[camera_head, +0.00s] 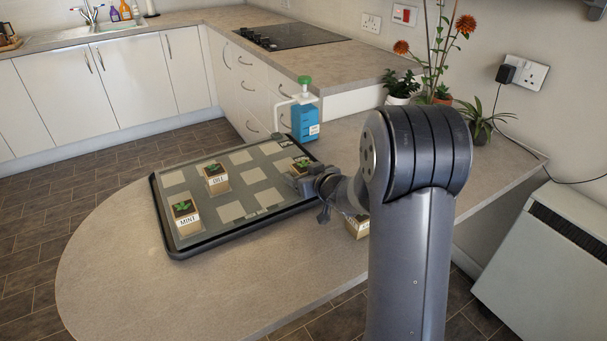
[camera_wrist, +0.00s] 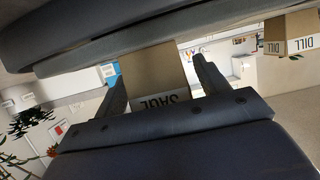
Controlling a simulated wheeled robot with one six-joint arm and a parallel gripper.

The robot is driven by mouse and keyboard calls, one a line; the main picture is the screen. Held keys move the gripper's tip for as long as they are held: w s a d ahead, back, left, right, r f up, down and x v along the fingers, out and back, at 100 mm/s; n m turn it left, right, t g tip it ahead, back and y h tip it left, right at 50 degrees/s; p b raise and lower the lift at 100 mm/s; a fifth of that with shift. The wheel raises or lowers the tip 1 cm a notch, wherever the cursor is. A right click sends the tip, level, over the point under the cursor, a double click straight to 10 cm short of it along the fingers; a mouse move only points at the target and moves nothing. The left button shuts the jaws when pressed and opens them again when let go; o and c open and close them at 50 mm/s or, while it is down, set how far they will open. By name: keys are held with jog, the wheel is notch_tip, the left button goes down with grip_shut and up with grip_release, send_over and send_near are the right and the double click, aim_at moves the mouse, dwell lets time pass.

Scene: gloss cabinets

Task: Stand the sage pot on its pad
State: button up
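The sage pot (camera_head: 302,162), a small tan block-like pot with a green plant, is at the right end of the dark tray (camera_head: 176,250). In the wrist view the sage pot (camera_wrist: 158,72) stands upside down in the picture, its SAGE label towards me. My gripper (camera_head: 305,183) is low at the tray's right edge. In the wrist view my gripper (camera_wrist: 162,82) has one finger on each side of the pot, with a slim gap at the right finger. The pot's base and the pad under it are hidden.
The mint pot (camera_head: 186,218) and dill pot (camera_head: 215,179) stand on the tray among several bare pale pads (camera_head: 230,211). Another pot (camera_head: 358,228) is partly hidden behind my arm. A blue box-like dispenser (camera_head: 305,122) stands behind the tray. The counter's front left is clear.

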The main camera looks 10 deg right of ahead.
jog(key=shift+r, duration=0.3)
jog(key=p+v, duration=0.2)
jog(key=v, duration=1)
jog(key=shift+f, duration=0.1)
jog(key=shift+c, duration=0.5)
dwell(0.4)
